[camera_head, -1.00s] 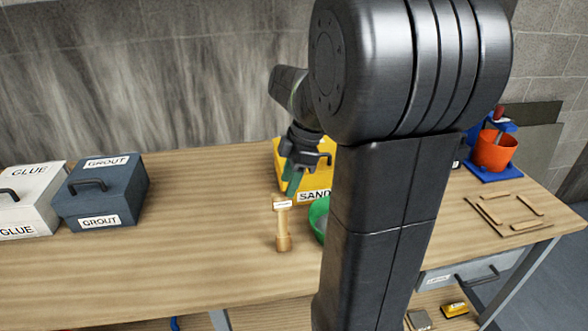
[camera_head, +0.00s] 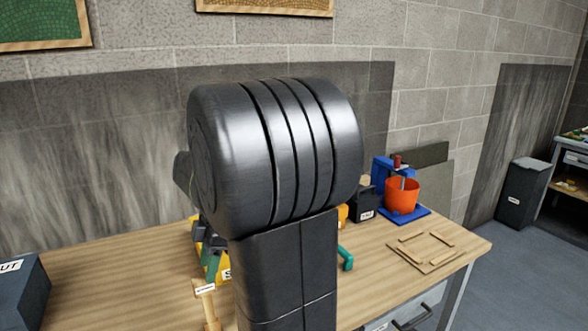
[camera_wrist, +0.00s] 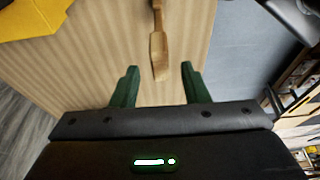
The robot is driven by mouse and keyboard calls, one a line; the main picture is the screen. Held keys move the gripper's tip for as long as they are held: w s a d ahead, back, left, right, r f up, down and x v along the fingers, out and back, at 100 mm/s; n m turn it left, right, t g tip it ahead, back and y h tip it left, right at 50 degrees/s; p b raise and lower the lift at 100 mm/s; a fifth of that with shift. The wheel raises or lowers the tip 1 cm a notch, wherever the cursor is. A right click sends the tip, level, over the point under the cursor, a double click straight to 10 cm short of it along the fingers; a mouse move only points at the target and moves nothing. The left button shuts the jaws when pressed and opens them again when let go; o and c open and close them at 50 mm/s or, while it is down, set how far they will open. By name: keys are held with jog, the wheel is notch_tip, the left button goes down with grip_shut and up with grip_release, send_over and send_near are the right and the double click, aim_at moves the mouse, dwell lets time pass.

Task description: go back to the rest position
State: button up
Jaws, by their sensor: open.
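My gripper (camera_wrist: 159,78) is open in the wrist view, with its two green fingers apart and nothing between them touching. In the head view my gripper (camera_head: 211,262) is partly hidden behind my dark arm, above the workbench (camera_head: 110,290). A wooden tool (camera_wrist: 158,45) shows beyond the fingers in the wrist view, free of them.
A yellow box (camera_head: 222,274) is mostly hidden by my arm. A grey box (camera_head: 22,295) stands at the left. An orange bucket (camera_head: 403,194) on a blue base and a thin wooden frame (camera_head: 424,250) are at the right end. Floor (camera_head: 520,280) is open to the right.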

aim_at(201, 278)
jog(key=x, duration=0.8)
jog(key=shift+a+f, duration=0.1)
jog(key=shift+f, duration=0.25)
jog(key=shift+r, duration=2.15)
